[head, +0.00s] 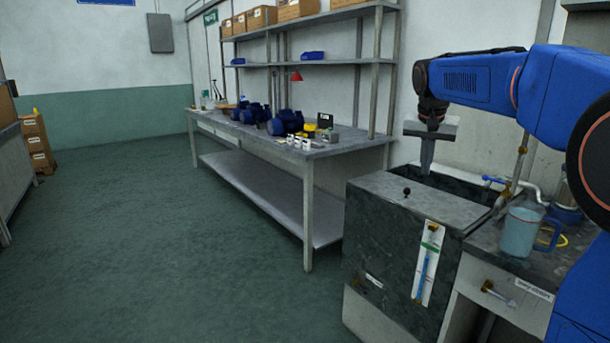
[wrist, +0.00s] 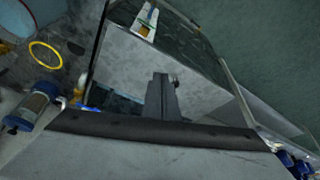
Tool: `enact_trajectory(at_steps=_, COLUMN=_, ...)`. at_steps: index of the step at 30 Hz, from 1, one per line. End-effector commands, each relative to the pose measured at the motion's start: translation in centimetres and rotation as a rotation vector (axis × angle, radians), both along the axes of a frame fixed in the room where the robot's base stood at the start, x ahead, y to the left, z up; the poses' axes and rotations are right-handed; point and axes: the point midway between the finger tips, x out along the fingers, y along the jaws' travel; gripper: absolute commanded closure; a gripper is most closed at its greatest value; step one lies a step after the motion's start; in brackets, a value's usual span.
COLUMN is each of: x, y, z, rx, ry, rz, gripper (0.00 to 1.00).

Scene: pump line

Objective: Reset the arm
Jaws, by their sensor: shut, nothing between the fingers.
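My blue arm reaches in from the right in the head view. My gripper (head: 426,172) points down above the dark stone-like tank (head: 390,235), near the opening behind its lid. The fingers are together with nothing between them. In the wrist view my gripper (wrist: 162,80) shows as a narrow grey shape over the tank's grey top (wrist: 200,65). From these views I cannot tell the exact height of the fingertips above the tank.
A clear jug (head: 521,232) with a blue handle stands on the counter right of the tank. A yellow ring (wrist: 46,57) lies nearby. A long workbench (head: 340,145) holds several blue pumps (head: 287,122). A shelf (head: 345,62) rises behind it. The green floor (head: 180,240) is clear.

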Motion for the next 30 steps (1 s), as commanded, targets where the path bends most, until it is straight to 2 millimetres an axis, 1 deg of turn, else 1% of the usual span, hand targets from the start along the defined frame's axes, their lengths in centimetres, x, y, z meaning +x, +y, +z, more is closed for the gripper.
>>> enact_trajectory(at_steps=1, x=-2.0, y=0.2, z=0.0, rx=0.001, ry=-0.003, rz=0.021, gripper=1.0)
enact_trajectory(at_steps=3, x=-4.3, y=0.6, z=-0.4, rx=0.0, ry=-0.003, rz=0.052, gripper=1.0)
enact_trajectory(at_steps=8, x=-9.7, y=1.4, z=-1.6, rx=0.001, ry=-0.007, rz=0.12, gripper=1.0)
enact_trajectory(at_steps=12, x=-14.5, y=2.0, z=-3.2, rx=0.0, ry=-0.011, rz=0.18, gripper=1.0)
enact_trajectory(at_steps=14, x=-16.5, y=2.3, z=-3.9, rx=0.0, ry=-0.015, rz=0.205, gripper=1.0)
enact_trajectory(at_steps=18, x=-21.2, y=2.9, z=-6.1, rx=-0.003, ry=-0.02, rz=0.261, gripper=1.0)
enact_trajectory(at_steps=23, x=-26.4, y=3.5, z=-9.1, rx=-0.005, ry=-0.028, rz=0.326, gripper=1.0)
enact_trajectory(at_steps=24, x=-27.7, y=3.7, z=-9.9, rx=-0.007, ry=-0.029, rz=0.342, gripper=1.0)
enact_trajectory(at_steps=26, x=-29.5, y=3.9, z=-11.2, rx=-0.009, ry=-0.034, rz=0.366, gripper=1.0)
enact_trajectory(at_steps=30, x=-33.8, y=4.4, z=-14.5, rx=-0.013, ry=-0.042, rz=0.42, gripper=1.0)
